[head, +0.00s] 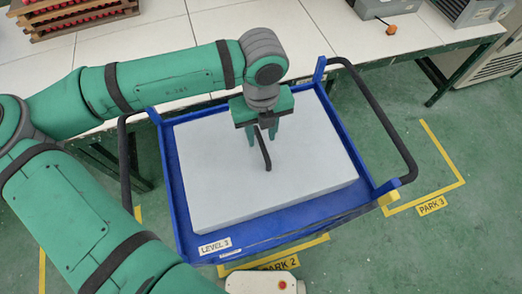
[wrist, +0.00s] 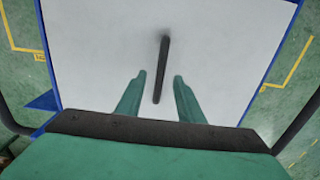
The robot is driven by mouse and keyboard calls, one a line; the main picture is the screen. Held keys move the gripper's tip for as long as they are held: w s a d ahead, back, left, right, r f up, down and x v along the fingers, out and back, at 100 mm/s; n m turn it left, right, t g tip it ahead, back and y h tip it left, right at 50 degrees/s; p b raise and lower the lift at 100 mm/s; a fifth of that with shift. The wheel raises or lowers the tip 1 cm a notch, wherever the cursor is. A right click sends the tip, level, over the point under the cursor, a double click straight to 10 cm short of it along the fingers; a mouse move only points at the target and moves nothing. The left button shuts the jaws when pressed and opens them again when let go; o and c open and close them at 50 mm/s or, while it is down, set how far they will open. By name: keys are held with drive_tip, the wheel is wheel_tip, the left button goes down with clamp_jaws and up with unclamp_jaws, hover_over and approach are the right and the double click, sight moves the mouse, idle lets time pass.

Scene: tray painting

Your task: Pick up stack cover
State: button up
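The stack cover (head: 300,180) is a pale grey slab lying in the blue trolley (head: 183,225). A black bar handle (head: 267,160) stands out near the middle of its top. In the wrist view the cover (wrist: 90,50) fills most of the picture, and its handle (wrist: 161,70) runs lengthwise in the middle. My gripper (head: 262,139) is over the cover at the handle. In the wrist view my gripper (wrist: 161,75) is open, with a green finger on each side of the handle and gaps between. I cannot tell how far the fingertips are above the cover.
Black rails (head: 374,110) rise at both ends of the trolley. A white worktable (head: 300,35) stands behind it, with a wooden rack of red items (head: 75,18) at the left and grey machines at the right. Green floor with yellow PARK markings (head: 430,205) is clear at right.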

sight(262, 143)
wheel_tip(262, 143, down, 5)
drive_tip(key=shift+s, duration=0.1)
idle(0.3)
clamp_jaws()
drive_tip(key=shift+w, duration=0.2)
drive_tip(key=shift+s+a, duration=0.1)
drive_tip(key=shift+a, duration=0.1)
drive_tip(key=shift+s+d, duration=0.1)
drive_tip(key=shift+d, duration=0.25)
